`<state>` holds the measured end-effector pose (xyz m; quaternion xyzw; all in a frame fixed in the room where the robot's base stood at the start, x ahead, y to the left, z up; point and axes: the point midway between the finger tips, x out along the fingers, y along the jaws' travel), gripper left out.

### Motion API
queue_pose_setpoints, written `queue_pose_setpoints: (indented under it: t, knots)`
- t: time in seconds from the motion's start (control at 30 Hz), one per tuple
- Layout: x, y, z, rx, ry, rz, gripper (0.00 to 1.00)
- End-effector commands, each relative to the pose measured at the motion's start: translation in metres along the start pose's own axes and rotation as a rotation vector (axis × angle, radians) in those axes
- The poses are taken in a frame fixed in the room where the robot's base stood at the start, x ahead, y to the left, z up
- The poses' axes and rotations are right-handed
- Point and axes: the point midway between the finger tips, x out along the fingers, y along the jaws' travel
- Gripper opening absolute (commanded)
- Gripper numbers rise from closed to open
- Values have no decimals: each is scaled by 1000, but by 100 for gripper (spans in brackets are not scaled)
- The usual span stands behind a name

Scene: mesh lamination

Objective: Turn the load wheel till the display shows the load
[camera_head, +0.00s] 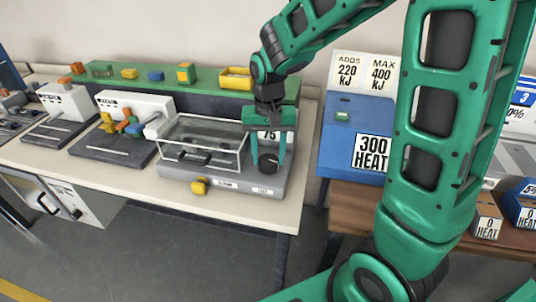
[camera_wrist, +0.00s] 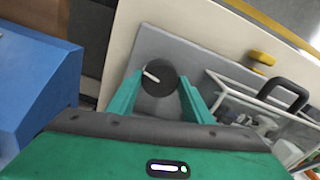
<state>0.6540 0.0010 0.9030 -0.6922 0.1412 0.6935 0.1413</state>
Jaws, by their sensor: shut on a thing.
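The load wheel (camera_head: 268,163) is a round black knob at the right end of the grey tester (camera_head: 225,187) on the table. In the wrist view the wheel (camera_wrist: 161,82) shows a white pointer mark aimed to the upper left. My green gripper (camera_head: 268,156) reaches down over the wheel, with one finger on either side of it. In the wrist view my gripper (camera_wrist: 158,92) is shut on the wheel. The display (camera_head: 269,135) behind it reads what looks like 75, partly covered by my gripper.
A clear box (camera_head: 203,142) with a black handle stands left of the wheel. A yellow knob (camera_head: 199,187) is on the tester's front. A blue heat unit (camera_head: 345,135) with a 300 HEAT label stands to the right, past a gap.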

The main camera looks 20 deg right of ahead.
Motion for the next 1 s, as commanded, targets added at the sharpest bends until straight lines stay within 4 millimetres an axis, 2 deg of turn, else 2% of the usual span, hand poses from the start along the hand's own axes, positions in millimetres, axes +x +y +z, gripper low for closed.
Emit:
queue_pose_setpoints:
  t: [0.6,0.63,0.7,1.0]
  knots:
    - [-1,0,-2,41,6,-2,23]
    - [-1,0,-2,41,6,-2,53]
    - [-1,0,-2,41,5,-1,64]
    - [-2,0,-1,39,3,-1,64]
